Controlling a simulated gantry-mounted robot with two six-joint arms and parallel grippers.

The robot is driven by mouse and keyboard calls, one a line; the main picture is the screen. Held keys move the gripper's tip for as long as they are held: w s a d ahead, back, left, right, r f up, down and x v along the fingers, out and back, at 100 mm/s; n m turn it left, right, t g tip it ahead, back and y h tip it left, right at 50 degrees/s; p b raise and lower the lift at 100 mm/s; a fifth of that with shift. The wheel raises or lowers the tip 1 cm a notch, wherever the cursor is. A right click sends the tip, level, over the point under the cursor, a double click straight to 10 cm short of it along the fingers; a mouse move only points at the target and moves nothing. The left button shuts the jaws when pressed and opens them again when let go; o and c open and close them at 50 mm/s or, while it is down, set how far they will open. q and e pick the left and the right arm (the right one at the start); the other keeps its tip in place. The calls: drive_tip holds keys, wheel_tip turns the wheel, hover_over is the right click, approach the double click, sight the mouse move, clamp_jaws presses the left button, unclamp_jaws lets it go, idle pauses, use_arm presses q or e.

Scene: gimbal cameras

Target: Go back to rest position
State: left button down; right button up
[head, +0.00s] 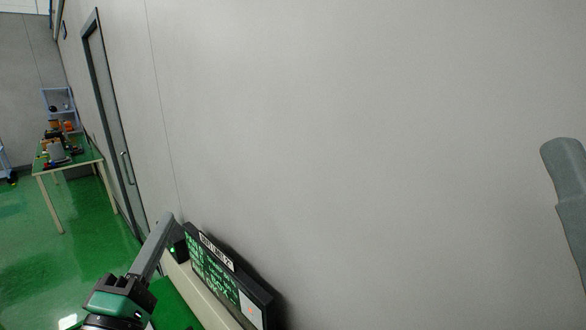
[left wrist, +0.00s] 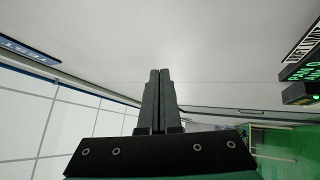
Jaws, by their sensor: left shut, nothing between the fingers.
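My left gripper (head: 165,222) is at the lower left of the head view, its grey fingers pointing up and away. In the left wrist view its two fingers (left wrist: 160,75) lie side by side, shut with nothing between them. In the head view the fingers overlap the area beside a dark display board (head: 232,283) with green lettering; I cannot tell whether they touch anything. The right gripper does not show.
A large pale wall (head: 350,120) fills most of the head view. A grey-framed door (head: 112,110) and a green-topped table (head: 85,152) with several items stand at the left. The green floor (head: 85,245) between is mostly clear.

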use_arm(q)
drive_tip(key=s+d+r+m+t, duration=0.2)
drive_tip(key=s+r+m+t, duration=0.3)
drive_tip(key=s+r+m, duration=1.1)
wheel_tip(320, 180, up, 18)
drive_tip(key=p, duration=1.8)
drive_tip(key=shift+d+m+h, duration=0.25)
drive_tip(key=shift+m+h, duration=0.05)
drive_tip(key=shift+h, duration=0.1)
drive_tip(key=shift+s+r, duration=0.15)
idle(0.4)
